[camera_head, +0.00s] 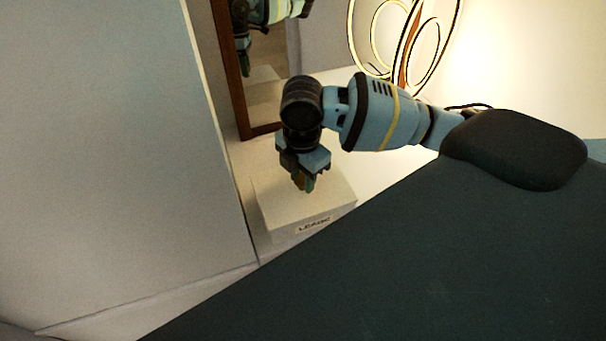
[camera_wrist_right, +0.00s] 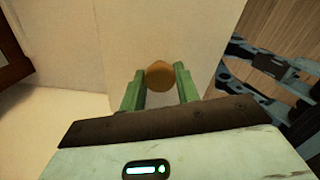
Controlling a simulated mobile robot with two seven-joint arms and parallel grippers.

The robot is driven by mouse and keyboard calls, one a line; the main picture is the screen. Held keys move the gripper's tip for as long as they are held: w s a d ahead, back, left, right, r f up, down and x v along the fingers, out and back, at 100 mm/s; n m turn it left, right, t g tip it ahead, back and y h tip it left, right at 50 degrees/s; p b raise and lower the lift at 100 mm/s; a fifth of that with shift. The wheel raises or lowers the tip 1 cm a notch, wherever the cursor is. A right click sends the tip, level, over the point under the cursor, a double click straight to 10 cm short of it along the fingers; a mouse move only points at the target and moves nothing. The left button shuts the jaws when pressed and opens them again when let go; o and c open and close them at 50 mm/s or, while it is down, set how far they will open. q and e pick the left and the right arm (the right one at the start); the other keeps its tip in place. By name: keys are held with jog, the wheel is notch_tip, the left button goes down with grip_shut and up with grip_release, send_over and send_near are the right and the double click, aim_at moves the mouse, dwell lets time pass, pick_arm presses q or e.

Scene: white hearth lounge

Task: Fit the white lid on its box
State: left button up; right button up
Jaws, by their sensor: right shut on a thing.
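A white box (camera_head: 312,224) with a dark-lettered label on its front stands on a white surface below my right gripper. Its pale top (camera_head: 272,200) appears to be the white lid; I cannot tell whether the lid is fully seated, as the seam does not show clearly. My right gripper (camera_head: 304,186) points down over it. In the right wrist view, the green fingers (camera_wrist_right: 159,88) are shut on a round brown knob (camera_wrist_right: 159,73) on the white lid (camera_wrist_right: 150,28). My left gripper is not in view.
A brown-framed mirror (camera_head: 233,72) stands behind the box and reflects part of an arm. A lit ring lamp (camera_head: 408,42) stands at the back right. The white surface (camera_head: 372,166) is clear right of the box. A white wall (camera_head: 120,150) rises at left.

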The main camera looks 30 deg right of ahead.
jog(key=shift+f, duration=0.15)
jog(key=o, duration=1.6)
jog(key=shift+c, duration=0.2)
jog(key=shift+r+p, duration=0.75)
jog(key=shift+r, duration=0.6)
jog(key=shift+r+p, duration=0.3)
jog(key=shift+r, duration=1.95)
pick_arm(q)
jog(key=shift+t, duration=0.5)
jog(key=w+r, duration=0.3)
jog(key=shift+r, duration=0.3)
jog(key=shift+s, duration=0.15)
pick_arm(e)
jog(key=shift+s+f, duration=0.1)
